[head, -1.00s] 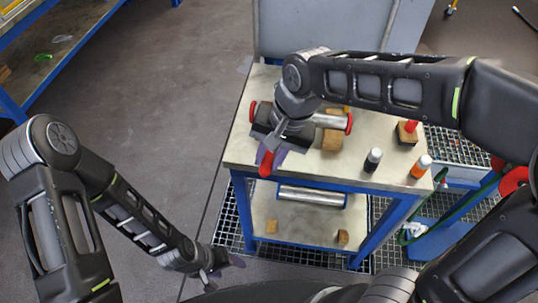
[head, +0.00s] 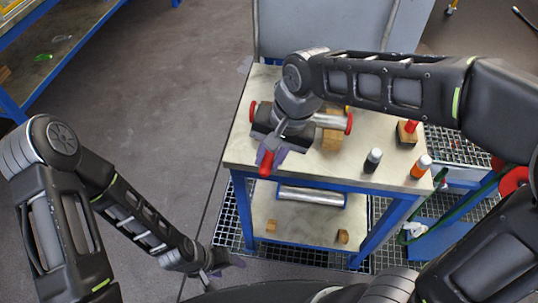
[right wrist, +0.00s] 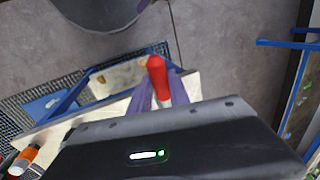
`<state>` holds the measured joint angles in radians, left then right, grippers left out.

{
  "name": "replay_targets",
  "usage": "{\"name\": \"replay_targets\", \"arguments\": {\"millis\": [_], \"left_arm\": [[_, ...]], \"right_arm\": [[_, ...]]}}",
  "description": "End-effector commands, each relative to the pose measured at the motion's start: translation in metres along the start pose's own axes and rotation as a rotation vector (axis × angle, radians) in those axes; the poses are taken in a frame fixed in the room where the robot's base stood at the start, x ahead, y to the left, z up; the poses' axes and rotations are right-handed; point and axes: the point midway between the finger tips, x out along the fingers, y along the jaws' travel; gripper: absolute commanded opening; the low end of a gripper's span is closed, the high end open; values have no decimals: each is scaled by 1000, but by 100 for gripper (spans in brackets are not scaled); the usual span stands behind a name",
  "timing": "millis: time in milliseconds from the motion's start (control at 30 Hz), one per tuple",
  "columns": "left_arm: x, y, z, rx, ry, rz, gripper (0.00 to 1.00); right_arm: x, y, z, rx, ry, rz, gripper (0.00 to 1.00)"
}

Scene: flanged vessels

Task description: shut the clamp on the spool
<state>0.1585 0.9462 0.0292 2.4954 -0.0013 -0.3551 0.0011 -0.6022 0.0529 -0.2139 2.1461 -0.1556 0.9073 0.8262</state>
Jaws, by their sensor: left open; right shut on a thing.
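The spool (head: 330,121) is a metal tube with red end flanges, lying across the table top. Its middle is hidden by my right arm and gripper. The clamp's red handle (head: 266,163) sticks out toward the table's near edge; the clamp's body is mostly hidden, so I cannot tell how far it is closed. My right gripper (head: 271,154), with purple fingers, is shut on the red handle. In the right wrist view, the handle (right wrist: 157,78) stands between the fingers. My left gripper (head: 222,267) is open and empty, low beside the table's near left leg.
The table (head: 240,148) has a lower shelf with a metal cylinder (head: 310,196) and small wooden blocks. A wooden block (head: 332,140) sits by the spool. A dark bottle (head: 373,160), an orange bottle (head: 420,167) and a red-topped block (head: 406,133) stand at right.

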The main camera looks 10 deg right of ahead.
Motion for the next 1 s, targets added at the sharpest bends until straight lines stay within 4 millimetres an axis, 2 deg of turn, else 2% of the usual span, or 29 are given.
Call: {"name": "replay_targets", "arguments": {"millis": [367, 567, 1000], "left_arm": [[0, 0, 0, 0, 0, 0, 63], [-7, 3, 0, 0, 0, 0, 63], [-52, 18, 4, -7, -10, -10, 63]], "right_arm": [[-1, 0, 0, 1, -1, 0, 0], [-5, -1, -1, 8, -27, 3, 0], [-28, -8, -14, 73, -262, 14, 0]]}}
